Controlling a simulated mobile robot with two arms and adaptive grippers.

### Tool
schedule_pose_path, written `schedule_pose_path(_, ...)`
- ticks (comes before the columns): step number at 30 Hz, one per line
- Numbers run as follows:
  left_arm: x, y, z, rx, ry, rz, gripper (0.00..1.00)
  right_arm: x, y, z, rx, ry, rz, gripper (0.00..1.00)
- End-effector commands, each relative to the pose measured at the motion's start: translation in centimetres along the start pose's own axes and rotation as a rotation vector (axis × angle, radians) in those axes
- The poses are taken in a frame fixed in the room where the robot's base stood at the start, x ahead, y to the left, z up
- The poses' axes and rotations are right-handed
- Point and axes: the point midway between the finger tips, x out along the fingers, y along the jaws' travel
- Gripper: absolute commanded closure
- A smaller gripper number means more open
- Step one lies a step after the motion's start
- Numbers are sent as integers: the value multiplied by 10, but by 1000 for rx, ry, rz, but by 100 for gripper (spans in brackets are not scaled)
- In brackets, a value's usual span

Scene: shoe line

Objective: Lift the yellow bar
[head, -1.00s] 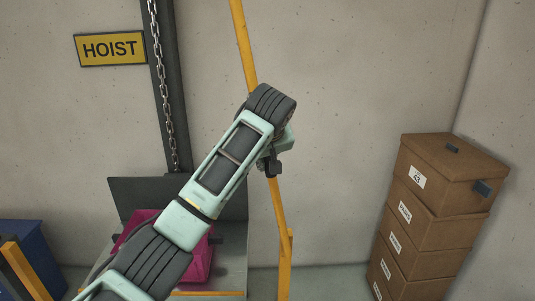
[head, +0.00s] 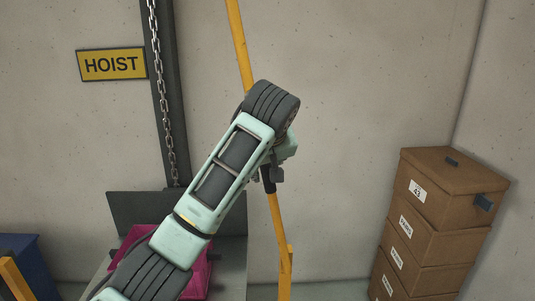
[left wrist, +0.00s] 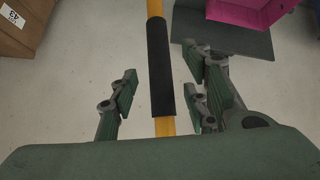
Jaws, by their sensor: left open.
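The yellow bar (head: 241,45) is a long, slightly slanted rod that runs down in front of the wall. Its middle is hidden behind my left arm in the head view. In the left wrist view the bar (left wrist: 165,126) has a black sleeve (left wrist: 160,65) on it. My left gripper (head: 270,178) is at the bar, just below the wrist. In the left wrist view my left gripper (left wrist: 163,90) is open, with fingers on both sides of the sleeve and gaps between. My right gripper is not in view.
A stack of brown boxes (head: 440,220) stands at the right. A HOIST sign (head: 111,64) and a chain (head: 167,110) are at the left. A magenta bin (head: 200,275) sits low behind my arm, near a blue bin (head: 38,268). Bare wall lies between bar and boxes.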

Motion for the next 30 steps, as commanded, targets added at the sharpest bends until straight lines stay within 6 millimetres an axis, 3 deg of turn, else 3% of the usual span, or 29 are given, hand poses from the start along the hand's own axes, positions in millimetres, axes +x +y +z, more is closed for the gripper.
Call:
schedule_pose_path(3,-27,2,-1,1,3,4,57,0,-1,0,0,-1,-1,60)
schedule_pose_path(9,-53,1,-1,0,2,1,57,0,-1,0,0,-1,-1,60)
schedule_pose_path(20,-61,0,0,0,1,0,57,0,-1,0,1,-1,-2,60)
schedule_pose_path(23,-59,0,2,1,-3,0,57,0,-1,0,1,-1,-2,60)
schedule_pose_path(26,-44,-7,14,11,-26,8,57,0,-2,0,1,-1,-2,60)
schedule_pose_path(30,1,-30,58,46,-97,39,57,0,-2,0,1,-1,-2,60)
